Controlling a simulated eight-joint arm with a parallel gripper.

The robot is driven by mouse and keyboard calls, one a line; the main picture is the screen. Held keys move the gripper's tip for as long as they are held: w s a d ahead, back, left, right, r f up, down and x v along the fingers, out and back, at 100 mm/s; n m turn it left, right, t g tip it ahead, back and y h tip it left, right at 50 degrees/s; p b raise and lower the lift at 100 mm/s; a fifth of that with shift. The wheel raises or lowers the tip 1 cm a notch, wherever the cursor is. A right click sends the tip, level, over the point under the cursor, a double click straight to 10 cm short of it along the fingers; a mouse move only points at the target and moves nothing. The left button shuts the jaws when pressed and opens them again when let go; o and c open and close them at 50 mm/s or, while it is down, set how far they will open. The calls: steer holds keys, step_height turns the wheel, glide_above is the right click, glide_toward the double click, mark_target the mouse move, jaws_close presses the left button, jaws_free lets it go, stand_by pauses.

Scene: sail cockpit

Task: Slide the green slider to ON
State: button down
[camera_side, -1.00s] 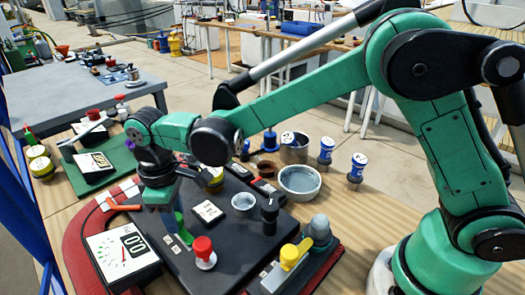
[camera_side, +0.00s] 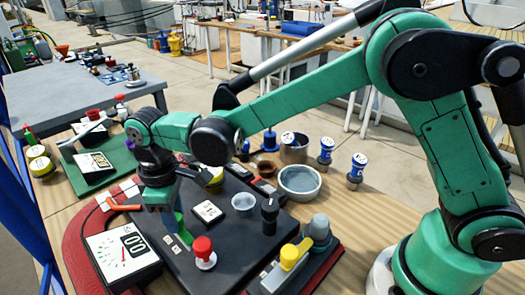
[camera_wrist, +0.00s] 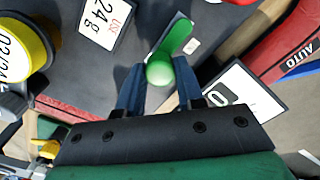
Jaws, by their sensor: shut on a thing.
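The green slider (camera_side: 183,232) stands on the dark panel (camera_side: 232,262) in the side view, just below my gripper (camera_side: 172,213). In the wrist view the slider's round green knob (camera_wrist: 160,69) lies between the two blue fingers of my gripper (camera_wrist: 160,84), with a flat green part reaching up and right of it. My gripper is shut on the slider. A small pale label (camera_wrist: 191,46) sits on the panel beside the slider; its lettering is too small to read. The fingers hide part of the slider in the side view.
A gauge box (camera_side: 122,250) stands left of the slider. A red button (camera_side: 203,248) is close on its right, with a yellow-handled device (camera_side: 291,257) beyond. A white card (camera_side: 207,211), a small cup (camera_side: 243,201) and a black knob (camera_side: 270,211) are also near.

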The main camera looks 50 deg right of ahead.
mark_target(188, 239)
stand_by(0.4)
steer(key=shift+s, duration=1.5)
steer(key=c, duration=0.5)
jaws_free()
steer(key=shift+c, duration=0.2)
steer(key=shift+r, duration=2.85)
